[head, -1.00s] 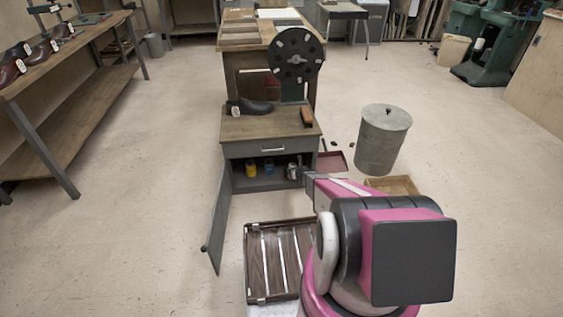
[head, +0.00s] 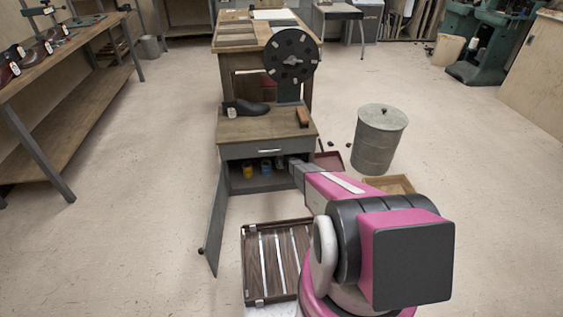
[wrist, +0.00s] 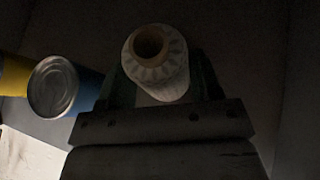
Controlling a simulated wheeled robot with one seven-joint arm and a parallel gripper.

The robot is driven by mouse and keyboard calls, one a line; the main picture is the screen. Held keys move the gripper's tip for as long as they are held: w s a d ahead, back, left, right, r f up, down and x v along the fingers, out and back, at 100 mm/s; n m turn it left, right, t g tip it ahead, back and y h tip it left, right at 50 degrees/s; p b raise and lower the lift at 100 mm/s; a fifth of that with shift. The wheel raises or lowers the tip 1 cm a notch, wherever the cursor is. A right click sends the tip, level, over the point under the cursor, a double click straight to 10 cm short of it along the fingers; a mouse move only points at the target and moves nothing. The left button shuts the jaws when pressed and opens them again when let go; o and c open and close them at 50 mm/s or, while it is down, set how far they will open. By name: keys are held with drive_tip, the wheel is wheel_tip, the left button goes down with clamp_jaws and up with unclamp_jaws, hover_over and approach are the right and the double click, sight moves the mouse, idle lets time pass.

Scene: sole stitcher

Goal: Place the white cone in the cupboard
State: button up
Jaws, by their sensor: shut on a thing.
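The white cone (wrist: 168,80), a thread cone with a brown core, sits between the fingers of my gripper (wrist: 160,88) in the wrist view. My gripper is shut on it. In the head view my gripper (head: 292,164) reaches into the right side of the open cupboard (head: 232,153) under the small machine stand. The cone is hardly visible there, in shadow and partly behind my arm. I cannot tell whether its base touches the cupboard floor.
A blue can (wrist: 66,86) stands close left of the cone, with a yellow can (wrist: 14,74) farther left. The cupboard door (head: 214,222) hangs open at the left. A slatted crate (head: 247,262), a metal bin (head: 377,142) and a red dustpan (head: 330,161) are on the floor.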

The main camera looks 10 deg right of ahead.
drive_tip(key=shift+f, duration=0.25)
drive_tip(key=o, duration=1)
drive_tip(key=shift+o, duration=0.2)
drive_tip(key=shift+s+r, duration=0.1)
drive_tip(key=shift+r, duration=0.15)
drive_tip(key=v, duration=0.4)
drive_tip(key=shift+s+f, duration=0.25)
drive_tip(key=shift+s, duration=0.05)
drive_tip(key=s+d, duration=0.1)
drive_tip(key=s, duration=0.2)
drive_tip(key=s+d, duration=0.1)
drive_tip(key=s, duration=0.1)
drive_tip(key=s+d, duration=0.1)
drive_tip(key=s, duration=0.2)
drive_tip(key=shift+s, duration=0.4)
drive_tip(key=shift+s+d+f, duration=0.1)
drive_tip(key=shift+s+d, duration=0.1)
drive_tip(key=shift+s, duration=0.4)
